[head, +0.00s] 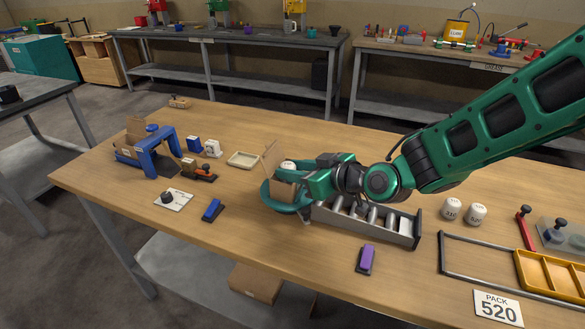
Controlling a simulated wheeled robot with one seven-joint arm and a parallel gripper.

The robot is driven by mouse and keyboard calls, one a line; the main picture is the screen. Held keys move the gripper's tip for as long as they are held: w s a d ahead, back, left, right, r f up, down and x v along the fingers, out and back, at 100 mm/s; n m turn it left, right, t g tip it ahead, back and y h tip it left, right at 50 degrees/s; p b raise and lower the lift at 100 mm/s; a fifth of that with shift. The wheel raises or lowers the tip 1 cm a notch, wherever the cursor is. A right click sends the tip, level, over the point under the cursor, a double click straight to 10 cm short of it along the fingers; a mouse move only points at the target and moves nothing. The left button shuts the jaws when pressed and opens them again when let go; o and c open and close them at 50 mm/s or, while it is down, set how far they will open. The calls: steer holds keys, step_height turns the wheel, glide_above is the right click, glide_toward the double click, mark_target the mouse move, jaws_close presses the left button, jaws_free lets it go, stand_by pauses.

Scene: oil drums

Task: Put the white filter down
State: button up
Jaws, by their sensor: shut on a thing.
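My gripper (285,190) is near the middle of the wooden table, its green fingers shut on the white filter (288,165). Only the filter's rounded white top with dark marking shows. My gripper and a brown surface in front of it hide the rest. I cannot tell whether the filter touches anything below. Two similar white filters, one marked 310 (452,208) and one that seems to read 520 (475,214), stand upright to the right of my gripper.
A grey roller tray (415,230) lies just right of my gripper. A purple-topped block (366,259) and a blue one (213,210) lie nearer. A cream tray (243,159) and a blue frame (155,153) stand left. A PACK 520 card (498,308) lies by a metal frame (470,278).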

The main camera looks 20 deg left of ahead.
steer(key=o, duration=0.8)
steer(key=shift+s+d+f, duration=0.15)
steer(key=shift+f, duration=0.35)
steer(key=shift+d+f, duration=0.1)
steer(key=shift+r, duration=0.35)
steer(key=r+v, duration=0.1)
steer(key=v, duration=1.1)
steer(key=shift+r, duration=0.1)
